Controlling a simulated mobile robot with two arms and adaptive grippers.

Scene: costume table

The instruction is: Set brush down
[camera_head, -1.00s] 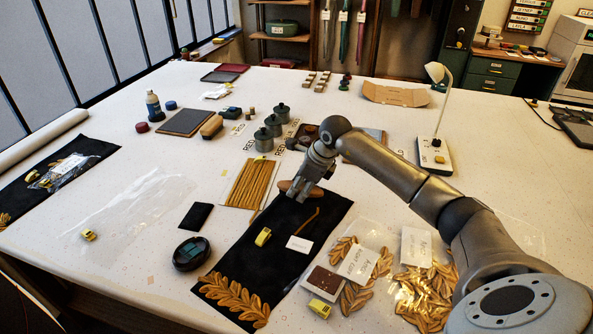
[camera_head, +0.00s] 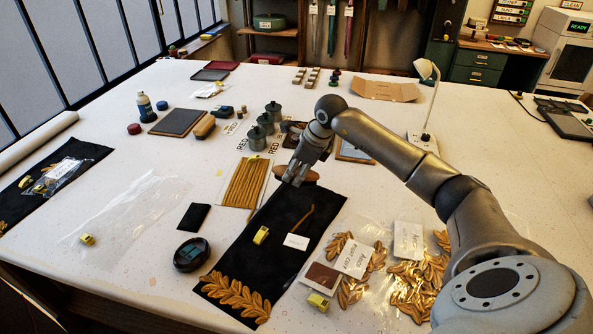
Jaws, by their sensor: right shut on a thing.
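My right gripper (camera_head: 295,178) reaches in from the right and is above the far end of the long black cloth (camera_head: 270,245). It is shut on the brush (camera_head: 310,173), a flat oval brown piece with its ends showing on either side of the fingers. The fingers cover the middle of the brush. I cannot tell whether its underside touches the table or hangs just above it. My left gripper is not in view.
Gold cords (camera_head: 243,184) lie left of the gripper. Grey-green lidded pots (camera_head: 256,138) and a dark tray stand behind it. Gold leaf pieces (camera_head: 232,291), a white card (camera_head: 296,242) and a yellow clip (camera_head: 261,235) lie on the cloth. Bare table shows left.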

